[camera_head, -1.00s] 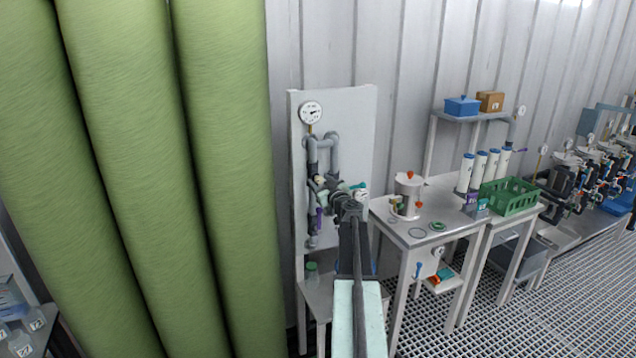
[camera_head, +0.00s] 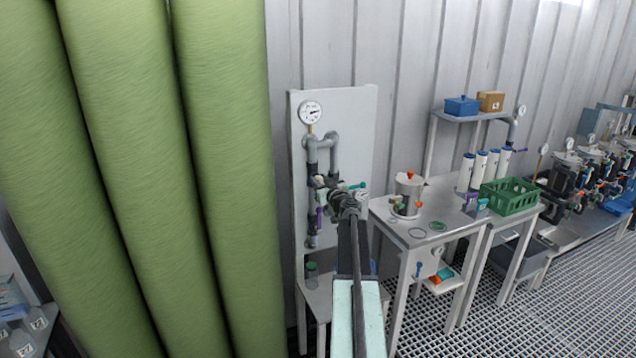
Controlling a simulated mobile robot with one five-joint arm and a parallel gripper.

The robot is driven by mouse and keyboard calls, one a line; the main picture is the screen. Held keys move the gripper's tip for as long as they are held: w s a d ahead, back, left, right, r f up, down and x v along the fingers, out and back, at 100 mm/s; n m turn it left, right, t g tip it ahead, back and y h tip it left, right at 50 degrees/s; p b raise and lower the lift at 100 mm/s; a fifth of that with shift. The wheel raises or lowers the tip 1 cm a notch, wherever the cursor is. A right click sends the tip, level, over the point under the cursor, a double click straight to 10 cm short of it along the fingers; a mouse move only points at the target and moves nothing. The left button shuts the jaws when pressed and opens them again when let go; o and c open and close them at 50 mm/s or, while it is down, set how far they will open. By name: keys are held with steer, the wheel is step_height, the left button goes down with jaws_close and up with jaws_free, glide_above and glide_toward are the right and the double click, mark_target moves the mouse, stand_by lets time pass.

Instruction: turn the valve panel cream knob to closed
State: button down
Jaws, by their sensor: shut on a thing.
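The valve panel (camera_head: 352,118) is a white upright board with grey pipes and a round gauge (camera_head: 310,112) at its upper left. My gripper (camera_head: 328,190) is at the pipes in the panel's middle, at the end of my outstretched arm. The cream knob (camera_head: 319,181) shows only as a small pale patch at my gripper's tip, and my gripper is shut on it. My gripper hides most of it, so I cannot tell its angle. A teal handle (camera_head: 357,186) sits just right of my gripper, and a purple handle (camera_head: 319,219) sits below it.
Large green cylinders (camera_head: 140,180) stand close on the left. Right of the panel is a steel table (camera_head: 400,228) with a metal pot (camera_head: 408,190) and rings. A green crate (camera_head: 510,196) stands farther right. Grating floor is free at lower right.

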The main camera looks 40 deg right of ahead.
steer(key=m, duration=0.4)
steer(key=shift+w+r, duration=0.15)
steer(key=shift+w, duration=0.1)
steer(key=m, duration=0.4)
steer(key=shift+m, duration=0.4)
steer(key=m, duration=0.4)
steer(key=shift+a+f+m, duration=0.1)
steer(key=shift+f+m, duration=0.1)
steer(key=shift+m, duration=0.1)
steer(key=m, duration=1.2)
steer(key=shift+f+m, duration=0.1)
steer(key=shift+m, duration=0.2)
steer(key=m, duration=0.4)
steer(key=shift+m, duration=2.3)
